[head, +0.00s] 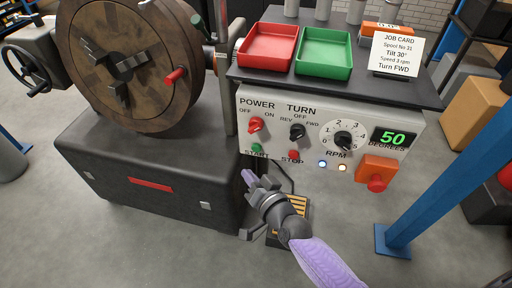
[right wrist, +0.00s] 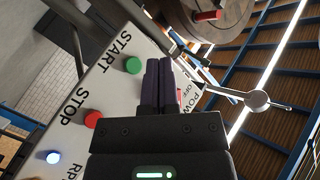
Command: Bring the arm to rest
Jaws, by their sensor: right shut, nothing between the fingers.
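My right gripper (head: 250,178) is shut and empty, in front of and below the left part of the control panel (head: 320,155). In the right wrist view its two dark fingers (right wrist: 158,82) lie together, in front of the panel, beside the green START button (right wrist: 133,65). I cannot tell from this whether they touch the panel. The red STOP button (right wrist: 93,119) is further left there. My right arm (head: 325,262) has a purple sleeve and comes in from the bottom of the head view. My left gripper is out of view.
A positioner with a round chuck plate (head: 130,65) stands at the left on a dark base (head: 165,180). A red tray (head: 268,46), a green tray (head: 323,52) and a job card (head: 398,54) sit above the panel. A blue post (head: 440,180) stands at the right.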

